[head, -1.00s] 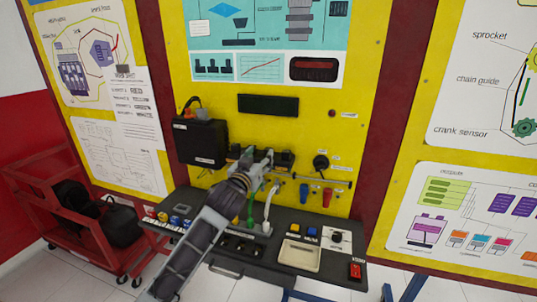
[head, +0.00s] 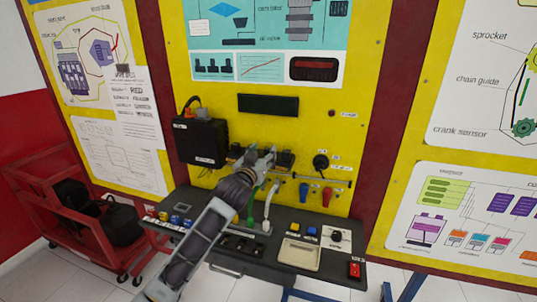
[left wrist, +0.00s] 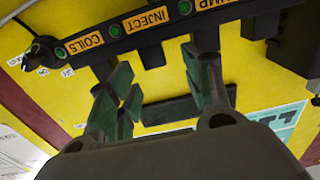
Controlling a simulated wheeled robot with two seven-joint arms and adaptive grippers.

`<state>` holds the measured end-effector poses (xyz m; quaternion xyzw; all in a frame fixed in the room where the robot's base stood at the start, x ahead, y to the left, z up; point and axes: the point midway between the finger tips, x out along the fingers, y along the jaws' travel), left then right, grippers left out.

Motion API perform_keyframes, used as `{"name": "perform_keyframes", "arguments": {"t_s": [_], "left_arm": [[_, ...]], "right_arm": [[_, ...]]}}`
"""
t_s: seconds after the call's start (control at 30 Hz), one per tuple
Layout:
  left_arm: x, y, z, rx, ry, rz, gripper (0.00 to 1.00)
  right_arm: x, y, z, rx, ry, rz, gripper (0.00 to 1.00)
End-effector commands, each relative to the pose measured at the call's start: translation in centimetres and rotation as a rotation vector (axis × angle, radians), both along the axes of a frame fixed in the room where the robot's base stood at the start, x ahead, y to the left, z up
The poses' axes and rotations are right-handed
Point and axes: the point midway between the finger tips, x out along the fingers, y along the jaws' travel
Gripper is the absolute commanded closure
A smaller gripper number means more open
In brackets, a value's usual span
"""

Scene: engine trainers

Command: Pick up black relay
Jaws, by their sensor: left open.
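My left gripper (head: 257,158) is open in front of the rail on the yellow panel. Its two green-padded fingers are spread in the left wrist view (left wrist: 163,88), with nothing held between them. Black relay blocks sit along the rail. One relay (head: 285,159) shows just right of the gripper in the head view. In the upside-down wrist view, a black block (left wrist: 151,53) at the INJECT label lies beyond the gap between the fingers, apparently untouched. Another black block (left wrist: 262,26) is to the right. The gripper hides part of the row in the head view. My right gripper is not in view.
A black box (head: 201,142) with cables is left of the rail. The black bench shelf (head: 225,268) below carries switches and a beige tray (head: 299,255). A black display (head: 268,104) is above the rail. A red cart (head: 60,225) stands left.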

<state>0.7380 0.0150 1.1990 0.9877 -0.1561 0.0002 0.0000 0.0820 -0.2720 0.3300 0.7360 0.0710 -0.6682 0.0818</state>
Motion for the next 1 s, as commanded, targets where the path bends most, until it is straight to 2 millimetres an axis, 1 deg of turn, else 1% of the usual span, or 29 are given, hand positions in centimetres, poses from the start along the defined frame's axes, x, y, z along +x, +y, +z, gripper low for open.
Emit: {"name": "perform_keyframes", "arguments": {"t_s": [0.33,0.5,0.77,1.0], "left_arm": [[2.4,-1.2,-0.5,0.001,0.000,0.000,0.50],[3.5,-1.6,-0.4,-0.001,-0.001,-0.001,0.50],[4.0,-1.8,-0.6,0.000,0.001,-0.001,0.50],[4.0,-1.8,-0.6,0.000,0.001,-0.001,0.50]], "right_arm": [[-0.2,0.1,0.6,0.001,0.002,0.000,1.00],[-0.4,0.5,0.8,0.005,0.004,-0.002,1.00],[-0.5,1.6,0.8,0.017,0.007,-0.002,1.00],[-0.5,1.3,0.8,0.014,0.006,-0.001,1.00]]}}
